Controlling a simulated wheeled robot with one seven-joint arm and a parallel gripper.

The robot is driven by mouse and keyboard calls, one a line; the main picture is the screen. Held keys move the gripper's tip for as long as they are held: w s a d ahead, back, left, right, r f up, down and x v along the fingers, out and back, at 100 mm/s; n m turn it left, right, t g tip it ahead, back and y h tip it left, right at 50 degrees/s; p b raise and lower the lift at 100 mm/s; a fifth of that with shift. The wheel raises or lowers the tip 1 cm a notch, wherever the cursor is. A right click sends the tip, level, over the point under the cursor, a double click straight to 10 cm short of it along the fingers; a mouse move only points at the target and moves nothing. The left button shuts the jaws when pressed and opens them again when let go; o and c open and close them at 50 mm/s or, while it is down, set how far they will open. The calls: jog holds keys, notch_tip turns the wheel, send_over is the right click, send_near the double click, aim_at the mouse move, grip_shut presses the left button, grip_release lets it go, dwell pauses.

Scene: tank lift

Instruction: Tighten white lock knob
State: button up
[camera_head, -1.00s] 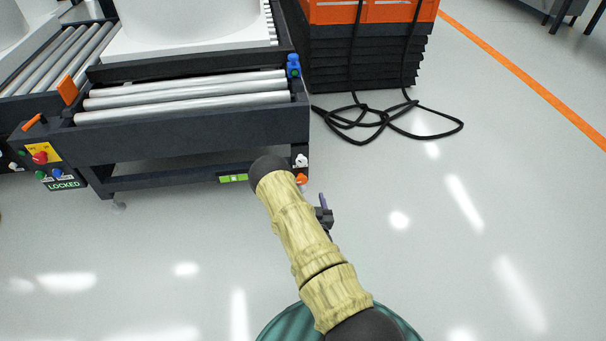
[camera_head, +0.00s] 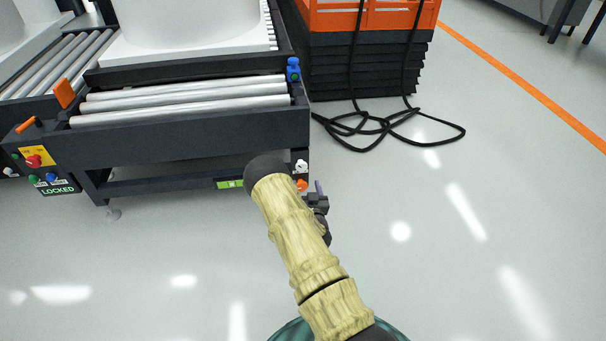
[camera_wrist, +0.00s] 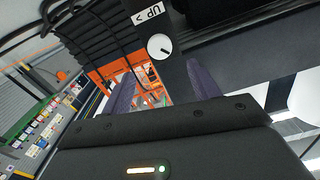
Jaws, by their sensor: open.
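The white lock knob (camera_head: 301,166) is on the front right corner post of the dark roller frame. In the wrist view the white knob (camera_wrist: 159,46) is a round disc with a dark mark, beside a white label reading "UP". My gripper (camera_head: 318,195) is just below and right of the knob in the head view, partly hidden by my arm. In the wrist view my gripper (camera_wrist: 163,80) is open, its two purple fingers apart with nothing held. The knob shows beyond the fingertips, between their lines, and is not touched.
An orange knob (camera_head: 302,185) sits just below the white one. A blue knob (camera_head: 293,69) is higher on the post. Black cable loops (camera_head: 375,128) lie on the floor beside the orange and black crate stack (camera_head: 365,60).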

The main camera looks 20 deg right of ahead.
aim_at(302, 167)
jog(key=b+x, duration=0.4)
jog(key=x, duration=0.4)
jog(key=shift+w+f, duration=0.15)
jog(key=shift+w, duration=0.1)
jog(key=shift+w+d, duration=0.15)
jog(key=shift+w, duration=0.2)
jog(key=shift+c, duration=0.4)
